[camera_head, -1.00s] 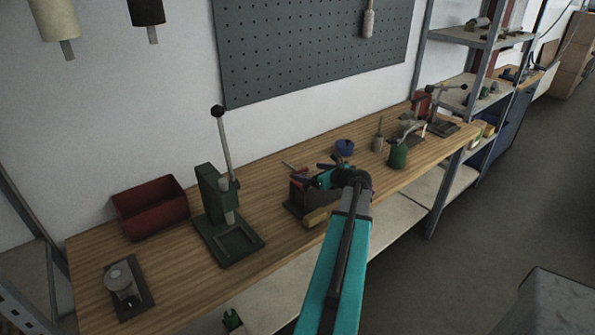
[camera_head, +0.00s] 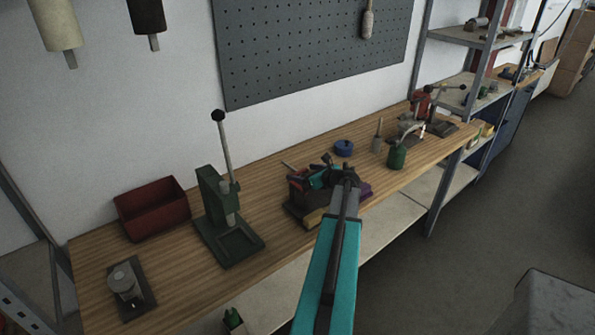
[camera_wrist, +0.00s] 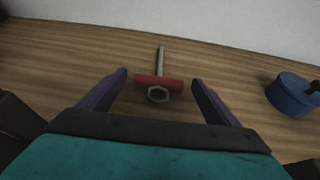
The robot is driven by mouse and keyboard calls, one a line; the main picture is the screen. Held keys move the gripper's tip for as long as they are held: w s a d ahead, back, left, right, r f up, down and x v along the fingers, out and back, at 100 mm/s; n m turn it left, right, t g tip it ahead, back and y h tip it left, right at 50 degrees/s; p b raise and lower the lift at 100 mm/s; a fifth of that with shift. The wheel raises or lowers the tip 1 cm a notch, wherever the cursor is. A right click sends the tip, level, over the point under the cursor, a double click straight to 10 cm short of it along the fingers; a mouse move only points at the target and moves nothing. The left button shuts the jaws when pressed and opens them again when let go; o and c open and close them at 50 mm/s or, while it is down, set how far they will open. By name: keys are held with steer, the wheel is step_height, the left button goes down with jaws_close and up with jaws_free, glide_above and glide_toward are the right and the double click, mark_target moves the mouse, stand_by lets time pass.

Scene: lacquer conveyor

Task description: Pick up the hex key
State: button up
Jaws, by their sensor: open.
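What looks like the hex key (camera_wrist: 158,84) lies on the wooden bench in the wrist view. It has a thin grey shaft pointing away toward the wall, a red cross piece and a grey hexagonal end facing me. My gripper (camera_wrist: 160,78) is open, with one finger to the left of the tool and one to the right, both apart from it. In the head view my teal gripper is over the middle of the bench, partly hidden by my arm. I cannot make out the hex key clearly there.
A blue round pot (camera_wrist: 292,95) stands right of my gripper, also in the head view (camera_head: 343,147). A green press (camera_head: 226,225) and red bin (camera_head: 152,207) stand to the left. A green bottle (camera_head: 397,156) stands to the right. The wall is close behind.

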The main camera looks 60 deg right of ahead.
steer(key=shift+w+d+f, duration=0.1)
steer(key=shift+w+f, duration=0.1)
steer(key=shift+w, duration=0.25)
steer(key=c, duration=1.3)
steer(key=shift+o, duration=0.2)
steer(key=shift+r, duration=0.1)
step_height(320, 180, up, 10)
steer(key=b, duration=0.2)
